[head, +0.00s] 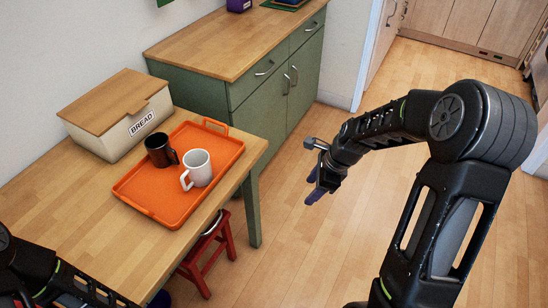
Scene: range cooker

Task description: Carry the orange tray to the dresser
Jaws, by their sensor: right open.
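The orange tray (157,198) lies on the wooden table (95,228), near its right edge. The green dresser (262,88) with a wooden top (222,50) stands beyond the table. My right gripper (314,188) is open and empty over the floor, to the right of the tray and apart from it. Part of my left arm shows at the lower left; its gripper is outside the picture.
A bread bin (120,122) stands on the table behind the tray. A purple object (238,5) and a dark item sit at the back of the dresser top, whose front is clear. A red stool (207,258) is beneath the table edge. The floor (290,250) at right is open.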

